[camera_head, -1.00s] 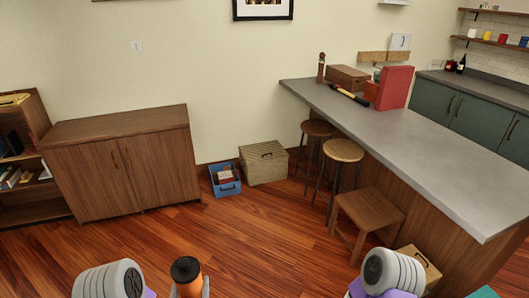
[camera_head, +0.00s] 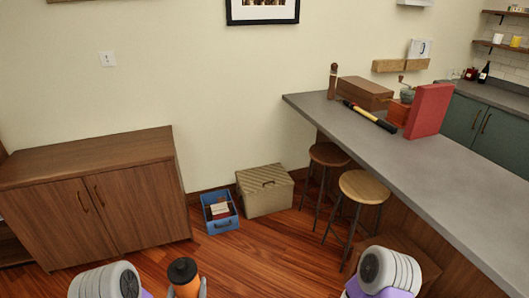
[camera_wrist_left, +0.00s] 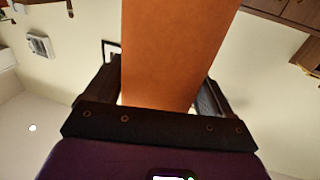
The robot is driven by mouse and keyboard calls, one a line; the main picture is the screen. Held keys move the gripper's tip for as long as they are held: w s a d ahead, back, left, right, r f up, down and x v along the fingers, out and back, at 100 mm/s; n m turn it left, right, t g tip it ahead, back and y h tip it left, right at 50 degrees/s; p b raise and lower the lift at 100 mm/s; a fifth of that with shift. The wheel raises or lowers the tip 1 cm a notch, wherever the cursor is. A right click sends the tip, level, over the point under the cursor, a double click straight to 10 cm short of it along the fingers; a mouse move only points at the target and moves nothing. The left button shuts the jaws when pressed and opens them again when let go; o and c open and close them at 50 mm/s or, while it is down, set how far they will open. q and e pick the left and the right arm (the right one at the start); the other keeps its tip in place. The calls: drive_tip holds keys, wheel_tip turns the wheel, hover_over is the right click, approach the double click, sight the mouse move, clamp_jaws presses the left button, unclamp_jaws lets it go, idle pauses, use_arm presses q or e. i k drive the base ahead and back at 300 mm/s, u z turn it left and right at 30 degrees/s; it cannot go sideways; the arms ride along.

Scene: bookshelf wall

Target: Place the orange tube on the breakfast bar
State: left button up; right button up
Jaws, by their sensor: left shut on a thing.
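The orange tube (camera_head: 187,289) with a black cap shows at the bottom of the head view, upright between the fingers of my left gripper (camera_head: 186,293). In the left wrist view the orange tube (camera_wrist_left: 175,55) fills the space between the two dark fingers of my left gripper (camera_wrist_left: 160,90), which is shut on it. The breakfast bar (camera_head: 400,155) is the long grey counter on the right of the head view, apart from the tube. My right arm shows at the bottom right of the head view; its gripper is out of the frame.
The nearer counter is bare. Stools (camera_head: 364,187) stand along its left side. A cabinet (camera_head: 95,200) is left.

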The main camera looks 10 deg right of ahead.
sight(352, 123)
drive_tip(key=i, duration=2.75)
drive_tip(key=z, duration=2.75)
